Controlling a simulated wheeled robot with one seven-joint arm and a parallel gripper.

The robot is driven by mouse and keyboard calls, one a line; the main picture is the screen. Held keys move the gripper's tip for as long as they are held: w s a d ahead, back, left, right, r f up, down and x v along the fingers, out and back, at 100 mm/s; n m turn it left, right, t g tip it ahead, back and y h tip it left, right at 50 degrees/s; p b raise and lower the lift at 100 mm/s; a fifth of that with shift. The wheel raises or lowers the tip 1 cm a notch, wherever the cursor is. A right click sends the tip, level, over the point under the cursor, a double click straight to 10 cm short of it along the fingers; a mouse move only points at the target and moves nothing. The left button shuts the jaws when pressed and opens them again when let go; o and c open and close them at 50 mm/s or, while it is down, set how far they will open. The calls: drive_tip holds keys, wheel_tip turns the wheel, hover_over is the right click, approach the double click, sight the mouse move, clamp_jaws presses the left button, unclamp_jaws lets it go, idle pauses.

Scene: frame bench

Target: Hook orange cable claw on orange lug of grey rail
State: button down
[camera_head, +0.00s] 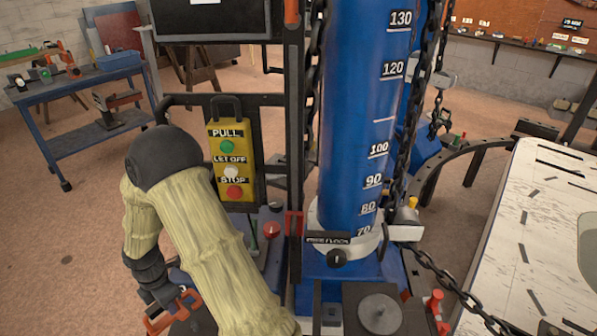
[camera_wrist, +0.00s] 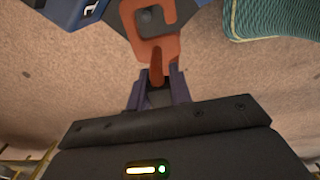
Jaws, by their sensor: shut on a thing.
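The orange cable claw (camera_wrist: 145,50) is in front of my fingers in the wrist view, a flat C-shaped hook with a narrow stem. My gripper (camera_wrist: 157,88) is shut on this stem between two dark fingers. In the head view the orange claw (camera_head: 158,322) shows at the lower left, by my gripper (camera_head: 165,298), partly cut off by the frame's edge. A dark grey plate with a round bolt (camera_wrist: 146,15) shows behind the claw's opening; I cannot tell whether they touch. I cannot make out the grey rail or its orange lug for certain.
A blue column (camera_head: 355,110) with black chains stands at the middle. A yellow button box (camera_head: 230,158) hangs on a dark frame beside my arm. A white slotted table (camera_head: 530,220) is at the right. A blue workbench (camera_head: 85,85) stands at the back left, with open floor before it.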

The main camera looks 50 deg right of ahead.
wheel_tip(320, 180, up, 12)
drive_tip(key=m+p, duration=0.8)
drive_tip(key=p, duration=0.7)
drive_tip(key=shift+w+m, duration=0.1)
drive_tip(key=shift+m, duration=0.3)
wheel_tip(320, 180, up, 10)
drive_tip(key=m+p, duration=0.9)
drive_tip(key=p, duration=0.7)
drive_tip(key=shift+s+m, duration=0.2)
drive_tip(key=shift+m, duration=0.1)
drive_tip(key=shift+d, duration=0.1)
